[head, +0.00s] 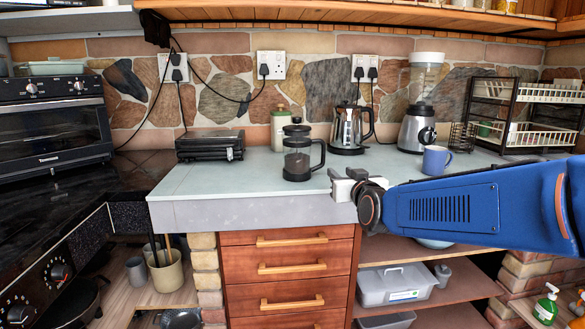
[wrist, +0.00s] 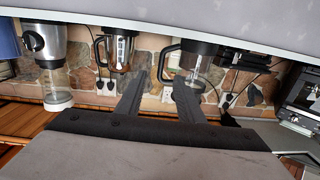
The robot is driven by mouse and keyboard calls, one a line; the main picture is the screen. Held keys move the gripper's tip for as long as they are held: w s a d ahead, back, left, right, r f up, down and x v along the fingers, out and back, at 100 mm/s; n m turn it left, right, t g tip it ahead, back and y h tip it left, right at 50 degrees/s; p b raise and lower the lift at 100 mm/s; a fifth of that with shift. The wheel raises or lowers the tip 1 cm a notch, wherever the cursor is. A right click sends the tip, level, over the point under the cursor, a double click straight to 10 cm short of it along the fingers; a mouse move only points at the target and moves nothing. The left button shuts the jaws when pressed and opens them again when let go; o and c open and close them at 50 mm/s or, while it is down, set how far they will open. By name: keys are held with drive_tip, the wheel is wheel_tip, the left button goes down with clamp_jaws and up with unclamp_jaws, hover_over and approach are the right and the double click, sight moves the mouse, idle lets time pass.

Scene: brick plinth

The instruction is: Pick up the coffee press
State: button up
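The coffee press (head: 297,160), dark with a clear glass body and a black handle on its right, stands upright near the front edge of the pale counter (head: 220,180). My gripper (head: 343,178) is just right of and below the press in the head view, by the counter's front edge, apart from it. In the wrist view, which is upside down, the coffee press (wrist: 195,62) shows beyond the right fingertip, its handle between the fingers in the picture. The two dark fingers of my gripper (wrist: 160,82) are spread, with nothing held between them.
A kettle (head: 350,132), a blender (head: 417,130) and a blue mug (head: 436,160) stand right of the press. A green-and-white canister (head: 281,128) is behind it. A black grill (head: 210,147) stands left. Drawers (head: 290,268) lie below.

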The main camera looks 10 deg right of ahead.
sight(324, 156)
drive_tip(key=shift+t, duration=0.3)
drive_tip(key=w, duration=0.8)
drive_tip(key=w+a, duration=0.1)
drive_tip(key=w, duration=0.3)
drive_tip(key=shift+w+r, duration=0.15)
drive_tip(key=shift+r, duration=0.25)
drive_tip(key=shift+w+a+f, duration=0.1)
drive_tip(key=shift+w+a, duration=0.05)
drive_tip(key=shift+w, duration=1.15)
drive_tip(key=shift+w+a+f, duration=0.1)
drive_tip(key=shift+w, duration=1.2)
clamp_jaws()
drive_tip(key=shift+r, duration=0.1)
